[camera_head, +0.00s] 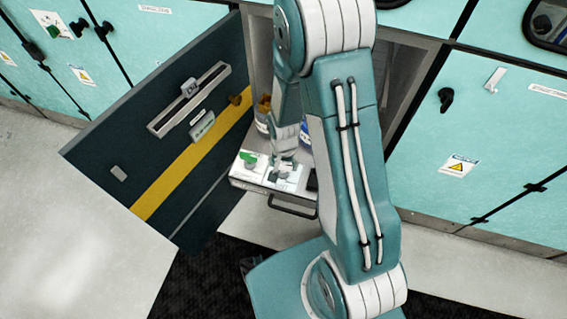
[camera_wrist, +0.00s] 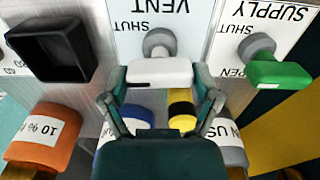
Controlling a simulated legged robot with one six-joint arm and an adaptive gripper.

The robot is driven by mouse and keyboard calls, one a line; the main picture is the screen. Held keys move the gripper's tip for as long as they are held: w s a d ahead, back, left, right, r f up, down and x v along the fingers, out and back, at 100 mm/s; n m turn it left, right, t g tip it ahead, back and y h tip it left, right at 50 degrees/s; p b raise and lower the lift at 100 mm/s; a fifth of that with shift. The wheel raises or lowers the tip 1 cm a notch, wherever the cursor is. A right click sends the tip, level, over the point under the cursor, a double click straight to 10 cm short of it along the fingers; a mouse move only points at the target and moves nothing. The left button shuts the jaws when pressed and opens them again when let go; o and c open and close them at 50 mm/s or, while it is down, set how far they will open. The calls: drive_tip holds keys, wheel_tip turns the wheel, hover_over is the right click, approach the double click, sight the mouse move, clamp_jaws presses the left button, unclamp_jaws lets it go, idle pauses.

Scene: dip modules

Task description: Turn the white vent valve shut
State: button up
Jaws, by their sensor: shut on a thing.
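The white vent valve (camera_wrist: 160,72) has a white handle in front of a round grey hub on a white plate (camera_wrist: 186,55) marked VENT and SHUT. In the wrist view the lettering is upside down and the handle lies crosswise below the hub. My gripper (camera_wrist: 160,84) is shut on the handle, with one finger at each end of it. In the head view my gripper (camera_head: 283,166) is at the front panel of the drawer, and the vent handle is mostly hidden behind it.
The green supply valve (camera_wrist: 278,74) is close on the right in the wrist view. A black square socket (camera_wrist: 62,45) is on the left. An orange-capped bottle (camera_wrist: 40,138) and other capped bottles stand below. The open dark cabinet door (camera_head: 170,140) is left of my arm.

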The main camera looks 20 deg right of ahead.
drive_tip(key=shift+m, duration=0.5)
drive_tip(key=o, duration=1)
drive_tip(key=shift+c, duration=0.2)
drive_tip(key=shift+a, duration=0.1)
drive_tip(key=shift+r, duration=0.1)
wheel_tip(320, 180, up, 12)
drive_tip(key=shift+f, duration=0.2)
wheel_tip(320, 180, up, 13)
drive_tip(key=n+t, duration=0.3)
hover_over(282, 164)
drive_tip(key=s, duration=0.4)
drive_tip(key=s+r+n+t, duration=0.2)
drive_tip(key=s+r+n, duration=0.2)
drive_tip(key=s+r, duration=0.5)
drive_tip(key=shift+s+d+r+t, duration=0.3)
drive_tip(key=shift+s+r, duration=0.1)
drive_tip(key=shift+s, duration=0.1)
